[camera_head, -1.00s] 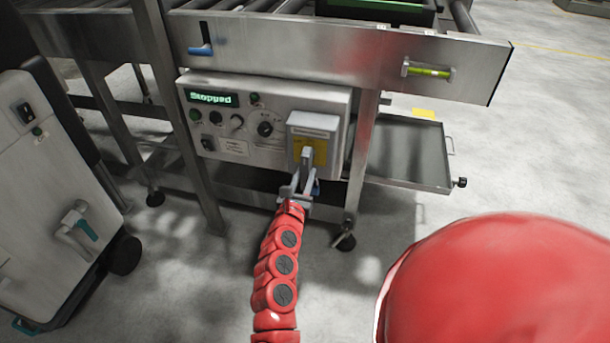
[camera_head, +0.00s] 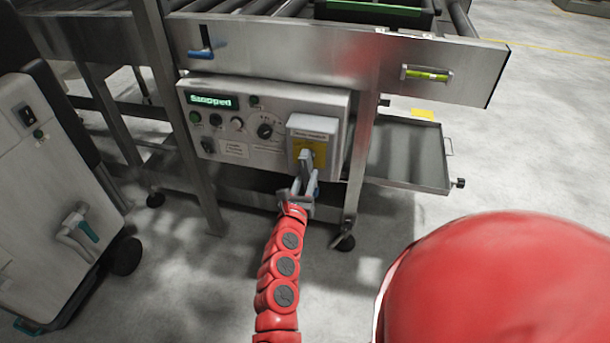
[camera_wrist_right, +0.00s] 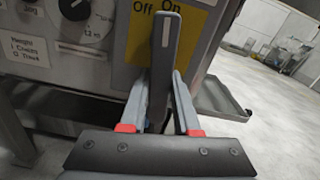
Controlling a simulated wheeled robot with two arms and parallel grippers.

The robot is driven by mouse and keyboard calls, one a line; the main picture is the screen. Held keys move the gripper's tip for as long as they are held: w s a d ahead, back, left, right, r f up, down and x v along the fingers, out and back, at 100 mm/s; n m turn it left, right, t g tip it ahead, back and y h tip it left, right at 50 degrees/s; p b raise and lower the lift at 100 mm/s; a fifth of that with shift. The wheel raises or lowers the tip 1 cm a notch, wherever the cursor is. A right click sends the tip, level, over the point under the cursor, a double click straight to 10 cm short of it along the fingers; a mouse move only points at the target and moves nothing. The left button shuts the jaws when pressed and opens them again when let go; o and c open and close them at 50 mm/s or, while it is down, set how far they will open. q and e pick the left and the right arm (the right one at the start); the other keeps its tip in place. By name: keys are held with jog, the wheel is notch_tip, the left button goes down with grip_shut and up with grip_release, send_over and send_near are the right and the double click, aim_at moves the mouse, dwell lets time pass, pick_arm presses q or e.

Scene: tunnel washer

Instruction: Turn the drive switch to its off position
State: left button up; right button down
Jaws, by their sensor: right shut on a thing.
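The drive switch is a grey lever handle (camera_wrist_right: 166,60) with a white mark, over a yellow plate (camera_wrist_right: 200,28) reading "Off" at left and "On" at right. In the wrist view the handle stands nearly upright, its tip by "On". In the head view the yellow plate (camera_head: 319,150) is on a grey box at the panel's right end. My right gripper (camera_head: 304,182) reaches it from below. In the wrist view its fingers (camera_wrist_right: 164,92) are shut on the handle, one on each side. My left gripper is not in view.
The control panel (camera_head: 228,148) has a green lit display, several knobs and buttons left of the switch. A steel leg (camera_head: 360,165) and a low tray (camera_head: 405,180) stand to the right. A blue-handled lever (camera_head: 201,53) is above. A grey machine (camera_head: 50,170) stands at far left.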

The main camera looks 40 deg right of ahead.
jog(key=n, duration=0.1)
jog(key=n+p, duration=0.1)
jog(key=s+n+p, duration=0.1)
jog(key=shift+d+r+n, duration=0.3)
jog(key=shift+d, duration=0.1)
jog(key=n+p, duration=0.2)
jog(key=n, duration=0.1)
jog(key=s+r+n+p, duration=0.1)
jog(key=shift+d+n, duration=0.3)
jog(key=shift+d, duration=0.05)
jog(key=n+p, duration=0.1)
jog(key=r+n+p, duration=0.1)
jog(key=n, duration=0.1)
jog(key=n+p, duration=0.1)
jog(key=p, duration=0.1)
jog(key=shift+s+d+r, duration=0.2)
jog(key=shift+s+d, duration=0.05)
jog(key=shift+r+n+p, duration=0.25)
jog(key=shift+n+p, duration=0.5)
jog(key=shift+n, duration=0.2)
jog(key=shift+r+n+p, duration=0.2)
jog(key=shift+n+p, duration=0.5)
jog(key=shift+n, duration=0.25)
jog(key=c, duration=0.6)
grip_release()
jog(key=shift+c, duration=0.2)
jog(key=v, duration=1.7)
jog(key=shift+p, duration=0.45)
